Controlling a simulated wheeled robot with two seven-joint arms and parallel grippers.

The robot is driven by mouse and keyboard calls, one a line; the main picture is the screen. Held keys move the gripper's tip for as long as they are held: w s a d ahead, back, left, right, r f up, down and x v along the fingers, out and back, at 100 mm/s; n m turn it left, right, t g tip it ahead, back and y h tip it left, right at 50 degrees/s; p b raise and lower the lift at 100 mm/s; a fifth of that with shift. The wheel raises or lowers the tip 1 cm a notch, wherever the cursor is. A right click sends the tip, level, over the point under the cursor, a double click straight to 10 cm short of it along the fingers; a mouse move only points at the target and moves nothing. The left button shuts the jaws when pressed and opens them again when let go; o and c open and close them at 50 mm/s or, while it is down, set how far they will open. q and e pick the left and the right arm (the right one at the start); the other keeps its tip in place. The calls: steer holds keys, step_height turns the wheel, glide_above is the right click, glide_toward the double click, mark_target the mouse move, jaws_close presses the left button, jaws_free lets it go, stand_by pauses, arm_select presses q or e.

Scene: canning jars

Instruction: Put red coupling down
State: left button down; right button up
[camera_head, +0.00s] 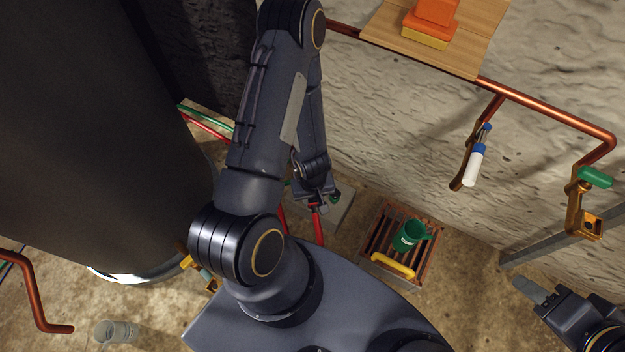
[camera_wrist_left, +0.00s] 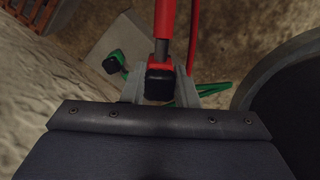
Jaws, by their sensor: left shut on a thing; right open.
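My left gripper (camera_head: 316,200) is shut on the red coupling (camera_wrist_left: 163,48). In the left wrist view it stands between the fingers (camera_wrist_left: 160,88), with a black end nearest the camera. In the head view the red coupling (camera_head: 318,226) hangs below the gripper, partly hidden by my arm. In the left wrist view a second red line runs just right of it. Whether its far end touches anything is hidden. My right gripper (camera_head: 533,291) is open and empty at the lower right.
A grey slab (camera_head: 343,212) lies on the floor by the left gripper; a green coupling with a black end (camera_wrist_left: 113,62) is at it. A rusty grate (camera_head: 433,218) carries a green mug (camera_head: 407,236) and a yellow handle (camera_head: 393,266). A big dark tank (camera_head: 90,130) stands left.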

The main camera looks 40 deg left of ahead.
arm_select(q)
steer(key=shift+s+a+f+n, duration=0.2)
steer(key=shift+s+f+n, duration=0.1)
steer(key=shift+s, duration=0.4)
steer(key=shift+a+f, duration=0.1)
steer(key=w+a+f+b, duration=0.1)
steer(key=w+a+f, duration=0.1)
steer(key=w+f, duration=0.1)
steer(key=w+a+f+b, duration=0.1)
steer(key=w+a+f, duration=0.2)
steer(key=w, duration=0.1)
steer(key=w+a+f, duration=0.3)
steer(key=w, duration=0.1)
steer(key=shift+a+f+b, duration=0.15)
steer(key=shift+f+b, duration=0.25)
step_height(320, 180, down, 3)
steer(key=shift+f+b, duration=0.15)
steer(key=shift+b, duration=0.8)
arm_select(e)
steer(key=f, duration=0.2)
steer(key=w+f, duration=0.1)
steer(key=f, duration=0.1)
steer(key=shift+f, duration=0.2)
